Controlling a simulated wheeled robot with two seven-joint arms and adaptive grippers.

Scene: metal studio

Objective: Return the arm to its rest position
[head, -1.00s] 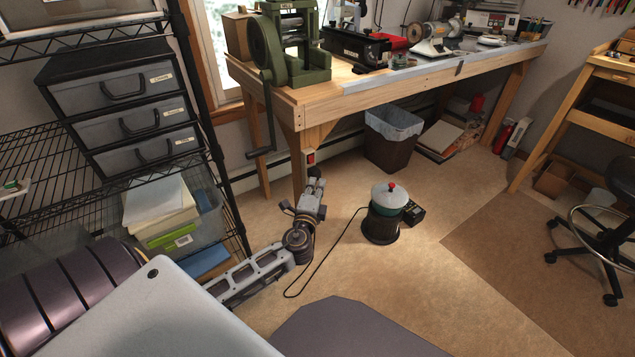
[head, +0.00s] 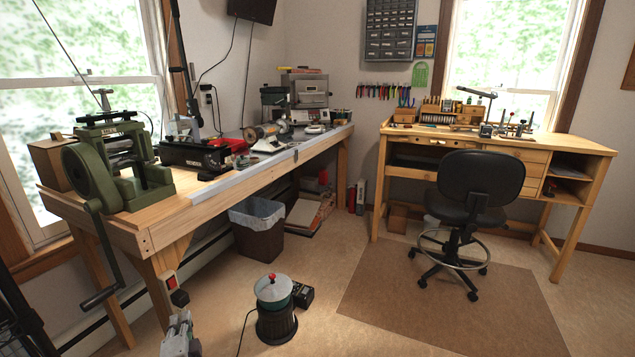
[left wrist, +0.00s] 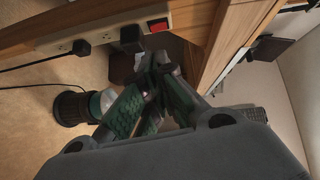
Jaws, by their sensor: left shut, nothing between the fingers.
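The white power strip (left wrist: 102,37) is fixed along the wooden workbench in the left wrist view, with its red switch (left wrist: 158,25) at one end. Two black plugs (left wrist: 82,47) sit in its outlets, one close to the switch. In the head view the red switch (head: 171,283) shows on the bench's front leg. I cannot tell the rocker's position. My left gripper (head: 180,322) is at the bottom of the head view, below the switch. In the left wrist view its shut, empty fingertips (left wrist: 158,62) point toward the switch end, seemingly apart from it. My right gripper is out of view.
A dark canister with a red-knobbed lid (head: 275,290) stands on the floor right of my left gripper, its cable running leftward. The workbench (head: 235,190) carries a green rolling mill (head: 115,165), whose crank hangs near the strip.

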